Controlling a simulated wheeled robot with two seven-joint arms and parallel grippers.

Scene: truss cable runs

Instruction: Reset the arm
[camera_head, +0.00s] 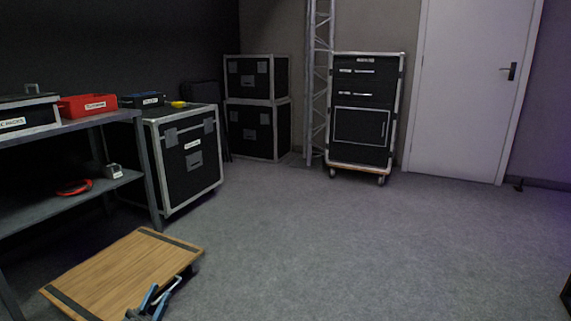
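My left gripper (166,284) shows at the bottom edge, left of centre, in front of the wooden-topped dolly (125,268). Its blue and grey fingers point up and to the right and stand apart, with nothing seen between them. Whether it touches the dolly's board cannot be told. The rest of the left arm is cut off by the picture's bottom edge. My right gripper is not in view.
A metal shelf (75,126) at left holds a red bin (87,106) and a dark blue bin (142,100). Black flight cases (190,155) stand behind it. A wheeled drawer case (364,112) stands by a truss (318,85) and door (468,85). The middle floor is clear.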

